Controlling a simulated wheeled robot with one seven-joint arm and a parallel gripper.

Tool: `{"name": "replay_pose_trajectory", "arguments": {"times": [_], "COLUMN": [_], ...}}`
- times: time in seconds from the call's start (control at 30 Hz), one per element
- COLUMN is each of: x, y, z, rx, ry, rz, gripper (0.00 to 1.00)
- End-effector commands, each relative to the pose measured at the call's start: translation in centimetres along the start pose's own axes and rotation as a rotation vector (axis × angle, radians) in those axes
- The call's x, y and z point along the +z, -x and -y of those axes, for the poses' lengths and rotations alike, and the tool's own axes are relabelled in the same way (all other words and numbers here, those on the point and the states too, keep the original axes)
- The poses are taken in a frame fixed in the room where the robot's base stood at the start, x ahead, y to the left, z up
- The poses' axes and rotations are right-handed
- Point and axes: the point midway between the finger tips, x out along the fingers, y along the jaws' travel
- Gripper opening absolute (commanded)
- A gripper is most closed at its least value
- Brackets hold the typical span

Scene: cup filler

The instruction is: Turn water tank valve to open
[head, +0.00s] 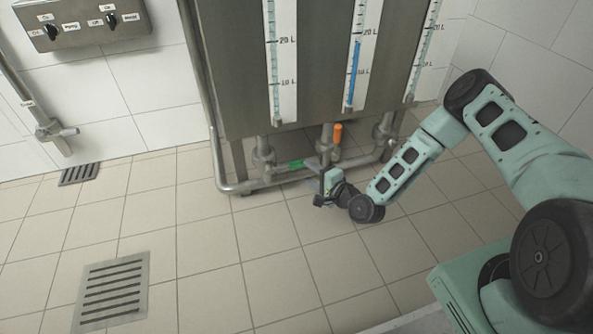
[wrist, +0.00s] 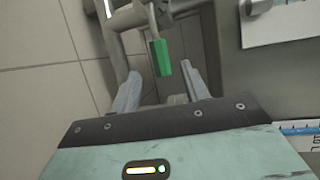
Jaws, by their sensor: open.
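The steel tank (head: 235,60) stands on legs, with valves and pipes under it. A green valve handle (head: 296,164) lies roughly level between the left and middle outlets. It also shows in the wrist view (wrist: 161,57), ahead of my gripper between the lines of its fingers. An orange handle (head: 338,133) points up at the middle outlet. My gripper (head: 319,180) is open beside the green handle, below the middle outlet. In the wrist view its two fingers (wrist: 161,76) are spread apart with nothing gripped. Which handle is the water valve I cannot tell.
A horizontal pipe (head: 240,187) runs low along the tank's front, close to my gripper. The middle gauge (head: 354,72) shows a blue column. A switch panel (head: 88,24) and a wall tap (head: 56,134) are at left. The tiled floor in front is clear.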

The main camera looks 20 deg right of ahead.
Motion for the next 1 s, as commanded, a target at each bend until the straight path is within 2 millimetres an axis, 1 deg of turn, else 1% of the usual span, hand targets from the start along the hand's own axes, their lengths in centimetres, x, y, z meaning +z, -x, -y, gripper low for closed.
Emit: {"name": "replay_pose_trajectory", "arguments": {"times": [0.03,0.1,0.2,0.33,0.5,0.8,0.83,0.87,0.9,0.97,1.0], "x": [0.0,0.0,0.0,0.0,0.0,0.0,0.0,0.0,0.0,0.0,0.0], "y": [-1.3,-2.7,-4.4,-6.1,-7.2,-7.4,-7.4,-7.4,-7.4,-7.4,-7.4], "z": [-0.4,-0.5,-0.3,-0.3,-0.1,0.0,0.0,0.0,0.0,0.0,0.0], "rx": [-0.003,-0.002,-0.003,-0.001,0.000,0.001,0.001,0.001,0.001,0.001,0.001], "ry": [0.003,0.003,0.002,0.002,0.001,0.000,0.000,0.000,0.000,0.000,0.000], "rz": [0.001,0.001,0.001,0.000,0.000,0.000,0.000,0.000,0.000,0.000,0.000], "gripper": [0.46,0.46,0.46,0.46,0.46,0.46,0.40,0.32,0.21,0.04,0.00]}}
